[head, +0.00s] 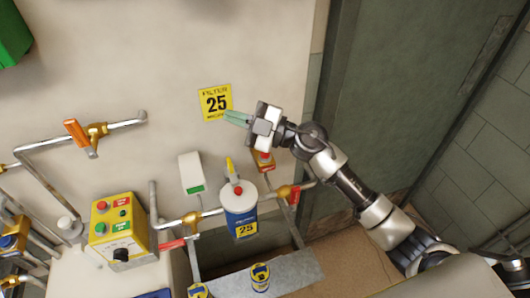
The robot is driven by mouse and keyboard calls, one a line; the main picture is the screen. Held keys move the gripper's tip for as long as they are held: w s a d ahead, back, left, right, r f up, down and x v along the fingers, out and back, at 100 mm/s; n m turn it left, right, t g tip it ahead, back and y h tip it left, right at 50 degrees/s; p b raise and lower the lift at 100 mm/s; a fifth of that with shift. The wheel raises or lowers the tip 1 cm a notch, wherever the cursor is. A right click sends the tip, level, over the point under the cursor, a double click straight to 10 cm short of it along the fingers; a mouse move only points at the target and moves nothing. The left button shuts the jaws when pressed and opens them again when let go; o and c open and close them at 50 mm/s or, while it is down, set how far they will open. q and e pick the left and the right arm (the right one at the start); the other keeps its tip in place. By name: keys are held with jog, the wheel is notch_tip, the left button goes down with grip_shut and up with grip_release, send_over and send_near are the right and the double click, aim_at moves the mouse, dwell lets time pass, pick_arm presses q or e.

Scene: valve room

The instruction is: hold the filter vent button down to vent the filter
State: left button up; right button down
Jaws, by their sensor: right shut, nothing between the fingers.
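The filter (239,205) is a blue and white canister with a yellow "25" label, set in the pipe run low on the wall. A red button (238,190) sits on its white top, and a yellow tab stands up just behind it. My right gripper (230,117) is shut and empty. It shows above the filter in the picture, with its green fingers pointing left beside the yellow "25" sign (215,102). It is clearly apart from the red button. My left gripper is out of view.
Left of the filter are a yellow control box (122,229) with red and green buttons, and a white box (192,173). Orange-handled valves (76,132) sit on the pipes. A grey ledge (292,272) below carries small blue and yellow cans (260,277). A green door stands right.

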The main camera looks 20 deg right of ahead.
notch_tip(320, 180, down, 3)
jog(key=w+d+n+g+h, duration=0.2)
jog(key=n+g+h, duration=0.15)
jog(key=g, duration=0.25)
jog(key=m+g+h, duration=0.1)
jog(key=g+h, duration=0.1)
jog(key=h, duration=0.3)
send_over(266, 155)
notch_tip(266, 155, down, 2)
jog(key=shift+w+f, duration=0.1)
jog(key=shift+f, duration=0.05)
jog(key=shift+f, duration=0.1)
notch_tip(266, 155, down, 6)
jog(key=b, duration=0.6)
jog(key=shift+f+b, duration=0.25)
jog(key=shift+b, duration=0.15)
jog(key=shift+f, duration=1.05)
